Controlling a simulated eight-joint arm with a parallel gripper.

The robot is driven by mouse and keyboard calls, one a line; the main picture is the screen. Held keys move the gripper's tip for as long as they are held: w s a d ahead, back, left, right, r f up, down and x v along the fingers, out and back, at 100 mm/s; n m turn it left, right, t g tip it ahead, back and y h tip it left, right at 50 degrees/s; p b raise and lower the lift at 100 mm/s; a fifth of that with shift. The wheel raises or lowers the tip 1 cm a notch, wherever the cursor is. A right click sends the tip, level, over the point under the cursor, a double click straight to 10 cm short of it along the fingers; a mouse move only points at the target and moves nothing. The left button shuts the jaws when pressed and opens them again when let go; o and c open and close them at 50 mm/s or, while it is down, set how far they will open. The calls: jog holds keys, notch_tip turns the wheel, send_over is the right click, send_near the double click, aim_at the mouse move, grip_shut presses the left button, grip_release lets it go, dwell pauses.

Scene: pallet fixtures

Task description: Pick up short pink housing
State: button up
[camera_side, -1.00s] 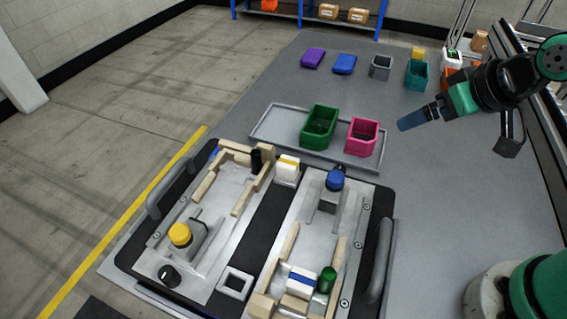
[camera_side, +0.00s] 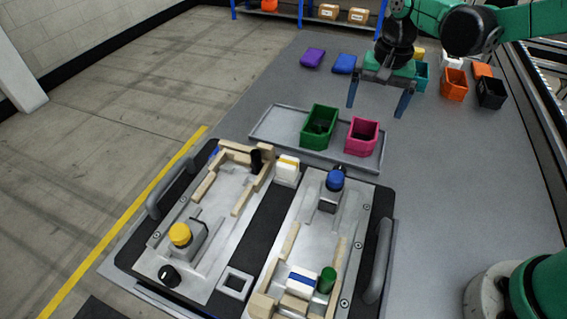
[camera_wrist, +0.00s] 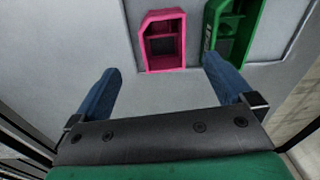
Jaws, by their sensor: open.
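The short pink housing (camera_side: 362,137) is an open-topped box standing on the right part of a grey tray (camera_side: 262,133). It also shows in the wrist view (camera_wrist: 148,45), at the top centre, ahead of and between my fingers. My gripper (camera_side: 379,106) is open and empty, with its two blue fingers wide apart and pointing down. It hangs above and behind the housing in the side view, apart from it. In the wrist view the fingertips (camera_wrist: 162,72) point toward the housing without touching it.
A taller green housing (camera_side: 319,126) stands left of the pink one on the tray. A pallet fixture (camera_side: 125,262) with wooden blocks and parts lies in front. Purple (camera_side: 313,57) and blue (camera_side: 344,64) pieces and orange (camera_side: 454,86) and black (camera_side: 491,93) bins stand behind.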

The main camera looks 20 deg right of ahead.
aim_at(364, 130)
jog(key=shift+w+f+m+g, duration=0.4)
jog(key=shift+w+f, duration=0.05)
jog(key=shift+f, duration=3.25)
jog(key=c, duration=1.3)
